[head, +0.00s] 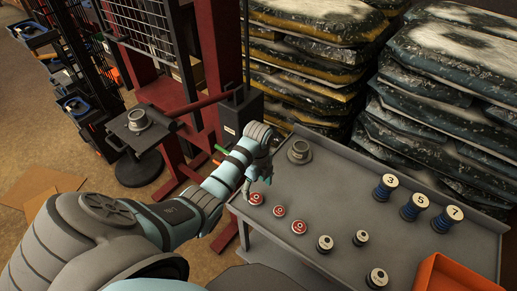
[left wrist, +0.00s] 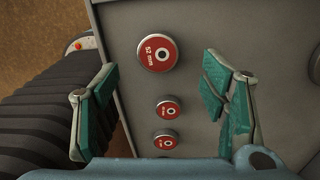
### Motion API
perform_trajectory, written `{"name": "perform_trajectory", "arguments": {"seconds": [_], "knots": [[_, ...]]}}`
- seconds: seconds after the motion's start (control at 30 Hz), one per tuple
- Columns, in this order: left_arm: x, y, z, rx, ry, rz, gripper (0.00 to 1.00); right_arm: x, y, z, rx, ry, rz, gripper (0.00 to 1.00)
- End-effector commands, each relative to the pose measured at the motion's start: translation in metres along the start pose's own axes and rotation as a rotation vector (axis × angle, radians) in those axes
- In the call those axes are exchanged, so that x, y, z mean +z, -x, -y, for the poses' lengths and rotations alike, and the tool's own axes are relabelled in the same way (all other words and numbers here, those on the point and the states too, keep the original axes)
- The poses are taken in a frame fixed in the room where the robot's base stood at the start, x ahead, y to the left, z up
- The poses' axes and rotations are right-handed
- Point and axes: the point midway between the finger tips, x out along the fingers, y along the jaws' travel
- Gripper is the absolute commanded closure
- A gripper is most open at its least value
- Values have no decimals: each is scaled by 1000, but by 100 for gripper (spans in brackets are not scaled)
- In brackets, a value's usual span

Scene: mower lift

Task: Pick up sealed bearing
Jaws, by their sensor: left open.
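Three round bearings with red faces lie in a row near the left edge of the grey bench: one (head: 256,198) nearest my gripper, a second (head: 279,211) and a third (head: 299,227). In the left wrist view the largest red one (left wrist: 157,53) reads "52 mm"; two smaller ones (left wrist: 168,110) (left wrist: 165,140) lie below it, their labels too small to read. My left gripper (head: 257,184) is open above the bench's left end, its teal fingers apart with the red bearings between them in the wrist view. I see nothing held. My right gripper is not in view.
Several bearings with white faces (head: 325,244) lie further along the bench (head: 420,225). Blue spools numbered 3 (head: 387,188), 5 and 7 stand behind. A grey flanged part (head: 299,152) sits at the back, and an orange bin (head: 455,275) at front right.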

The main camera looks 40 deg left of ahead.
Motion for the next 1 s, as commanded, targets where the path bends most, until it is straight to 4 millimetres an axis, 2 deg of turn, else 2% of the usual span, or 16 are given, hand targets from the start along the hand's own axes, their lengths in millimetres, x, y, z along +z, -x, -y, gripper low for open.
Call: {"name": "perform_trajectory", "arguments": {"seconds": [0.17, 0.23, 0.3, 0.53, 0.9, 1.0], "knots": [[6, -27, -6, 3, 15, -1, 34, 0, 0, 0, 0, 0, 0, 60], [6, -46, -5, -1, 16, -1, 34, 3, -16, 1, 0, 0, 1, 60], [6, -56, -4, 0, 13, 0, 34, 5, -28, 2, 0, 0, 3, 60], [5, -53, -4, 0, 12, 0, 34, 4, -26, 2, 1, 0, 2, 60], [5, -51, -4, -1, 12, 0, 89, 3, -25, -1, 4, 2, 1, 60], [5, -51, -4, -1, 12, 0, 90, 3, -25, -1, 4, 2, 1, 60]]}}
